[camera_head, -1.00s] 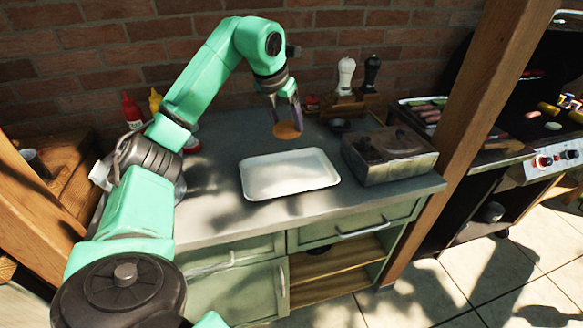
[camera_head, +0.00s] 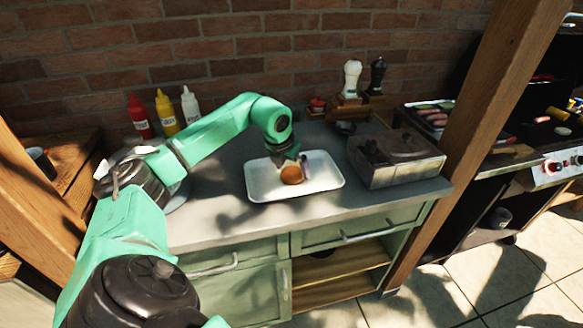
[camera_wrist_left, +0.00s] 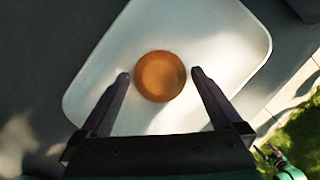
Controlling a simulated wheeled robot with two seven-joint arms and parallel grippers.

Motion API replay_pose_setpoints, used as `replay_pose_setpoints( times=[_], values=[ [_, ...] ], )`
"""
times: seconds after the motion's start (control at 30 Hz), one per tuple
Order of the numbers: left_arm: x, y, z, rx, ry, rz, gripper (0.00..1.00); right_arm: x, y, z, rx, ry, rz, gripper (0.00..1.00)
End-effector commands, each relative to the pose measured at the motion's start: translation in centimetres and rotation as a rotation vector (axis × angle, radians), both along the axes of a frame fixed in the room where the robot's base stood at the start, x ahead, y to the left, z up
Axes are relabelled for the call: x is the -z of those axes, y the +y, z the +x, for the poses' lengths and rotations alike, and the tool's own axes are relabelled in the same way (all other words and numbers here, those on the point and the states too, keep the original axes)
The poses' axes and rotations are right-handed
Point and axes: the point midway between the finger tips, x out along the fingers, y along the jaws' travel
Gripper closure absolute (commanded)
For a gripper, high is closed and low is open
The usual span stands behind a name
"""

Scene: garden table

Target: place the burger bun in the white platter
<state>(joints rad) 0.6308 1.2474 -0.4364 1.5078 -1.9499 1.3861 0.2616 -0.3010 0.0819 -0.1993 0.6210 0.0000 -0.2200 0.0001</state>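The burger bun (camera_head: 291,175), round and orange-brown, is in the white platter (camera_head: 325,180) on the grey counter. In the left wrist view the bun (camera_wrist_left: 160,76) shows against the bare white platter (camera_wrist_left: 222,40). My left gripper (camera_head: 296,165) reaches down over the platter. In the left wrist view the two dark fingers of my left gripper (camera_wrist_left: 160,75) stand on either side of the bun, with a narrow gap at each side, so it is open. A small green and dark part, seemingly of my right arm, shows at the lower right of the wrist view; its fingers are unclear.
A metal box (camera_head: 395,160) stands close to the platter's right. Red (camera_head: 139,118), yellow (camera_head: 166,112) and white (camera_head: 190,105) bottles stand at the back left. Two mills (camera_head: 351,80) stand behind. A wooden post (camera_head: 490,120) rises at the right. The counter front is clear.

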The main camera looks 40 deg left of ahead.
Motion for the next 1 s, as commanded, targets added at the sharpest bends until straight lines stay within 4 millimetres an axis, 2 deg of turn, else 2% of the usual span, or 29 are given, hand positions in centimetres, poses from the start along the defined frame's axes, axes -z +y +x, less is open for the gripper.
replay_pose_setpoints(
  times=[0.17, 0.27, 0.5, 0.63, 0.77, 1.0],
  values=[
    [-0.4, 0.0, -0.1, 0.000, -0.001, 0.001, 0.00, 0.1, 0.0, -0.1, 0.000, 0.001, 0.000, 0.01],
    [-1.8, -0.1, -0.7, 0.001, -0.003, 0.002, 0.00, 0.5, 0.0, -0.1, 0.000, 0.002, 0.000, 0.01],
    [-7.9, -0.6, -3.1, 0.001, -0.005, 0.002, 0.00, 1.1, 0.0, -0.1, 0.000, 0.002, 0.000, 0.01],
    [-10.3, -0.8, -4.1, 0.000, -0.003, 0.001, 0.00, 1.0, 0.0, -0.1, 0.000, 0.002, 0.001, 0.01],
    [-11.1, -0.9, -4.5, 0.001, 0.000, 0.000, 0.00, 1.0, 0.1, -0.1, 0.000, 0.001, 0.001, 0.01],
    [-11.1, -0.9, -4.5, 0.000, 0.001, 0.000, 0.00, 1.0, 0.2, 0.0, 0.000, 0.001, 0.003, 0.01]
  ],
)
